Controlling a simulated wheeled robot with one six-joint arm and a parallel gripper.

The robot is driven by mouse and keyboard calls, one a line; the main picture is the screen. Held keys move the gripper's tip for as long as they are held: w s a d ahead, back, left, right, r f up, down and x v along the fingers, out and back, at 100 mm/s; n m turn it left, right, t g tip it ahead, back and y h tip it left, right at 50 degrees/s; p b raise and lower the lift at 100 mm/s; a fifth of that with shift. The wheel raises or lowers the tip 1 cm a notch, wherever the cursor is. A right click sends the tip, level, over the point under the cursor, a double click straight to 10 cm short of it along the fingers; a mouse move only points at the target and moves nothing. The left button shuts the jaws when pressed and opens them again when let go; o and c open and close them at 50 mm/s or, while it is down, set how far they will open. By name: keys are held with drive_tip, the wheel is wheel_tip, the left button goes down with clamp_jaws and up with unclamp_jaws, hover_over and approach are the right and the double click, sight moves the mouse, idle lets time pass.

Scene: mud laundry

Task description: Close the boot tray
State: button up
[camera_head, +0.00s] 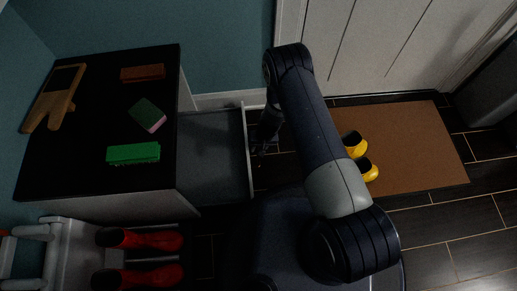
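A grey tray (212,150), likely the boot tray, is pulled out like a drawer from the right side of a black-topped cabinet (100,110). It is open, and its visible floor looks empty. Its thin pale front wall (247,150) stands out over the dark floor. My gripper (260,148) points down just to the right of that front wall, near its middle. The gripper is small, dark and partly hidden by my arm. I cannot tell whether it touches the wall or how its fingers are set.
On the cabinet lie a wooden boot jack (53,98), brown block (142,73), green-and-pink sponge (147,114) and green brush (133,153). Red boots (140,239) lie at lower left beside a white frame (68,255). Yellow boots (366,168) stand on a brown mat (415,145).

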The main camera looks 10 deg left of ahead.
drive_tip(key=shift+f, duration=0.45)
clamp_jaws()
drive_tip(key=shift+s+a, duration=0.1)
